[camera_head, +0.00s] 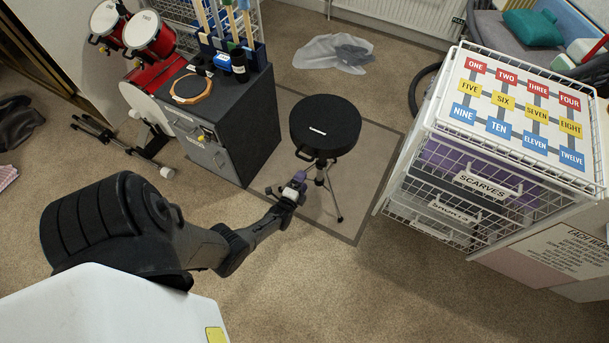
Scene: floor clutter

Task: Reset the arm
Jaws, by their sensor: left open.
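My left arm reaches in from the lower left of the head view. Its gripper (296,184) is open and small in the picture, in front of the lower part of a round black drum stool (325,122) on a metal tripod. I see nothing clearly held between its fingers. I cannot tell whether it touches the stool's legs. My right gripper is out of view.
A grey cabinet (213,158) stands behind left, with red drums (149,32) beside it. A wire basket rack (456,205) with a number board (520,108) stands right. A clear bag (335,52) lies behind. Carpet (330,290) in front is free.

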